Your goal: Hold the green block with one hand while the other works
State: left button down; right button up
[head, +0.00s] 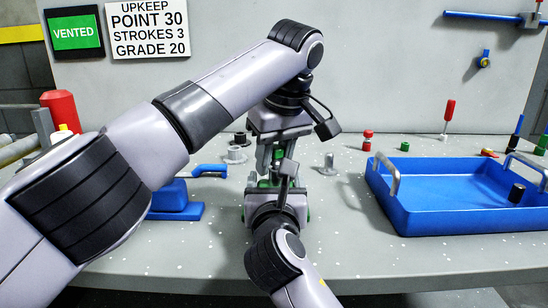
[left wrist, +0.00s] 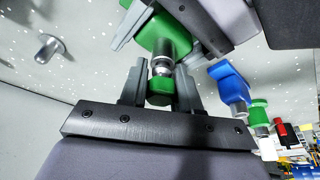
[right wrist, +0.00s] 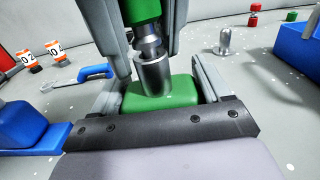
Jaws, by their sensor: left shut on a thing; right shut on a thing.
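The green block (right wrist: 165,90) sits low between the fingers of my right gripper (right wrist: 160,88), which is shut on it. A metal fitting (right wrist: 153,72) stands upright on top of the block. My left gripper (left wrist: 160,85) comes from above and is shut on a small green cap (left wrist: 160,92) at the fitting's other end. The left wrist view also shows the green block (left wrist: 165,38) beyond the fitting. In the head view my left gripper (head: 270,153) is directly above my right gripper (head: 278,186). My arms hide much of the block there.
A blue tray (head: 400,215) with metal handles stands at the right, a dark cylinder (head: 516,192) inside. A blue stand (head: 175,208) is at the left. Small metal pegs (head: 328,164) stand behind the grippers. A sign (head: 149,30) and a "VENTED" display (head: 75,35) hang behind.

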pick_arm(q)
jog(key=shift+s+d, duration=0.25)
jog(key=c, duration=0.9)
grip_release()
jog(key=o, duration=0.7)
jog(key=shift+w+a, duration=0.1)
jog(key=shift+a, duration=0.05)
jog(key=shift+o, duration=0.2)
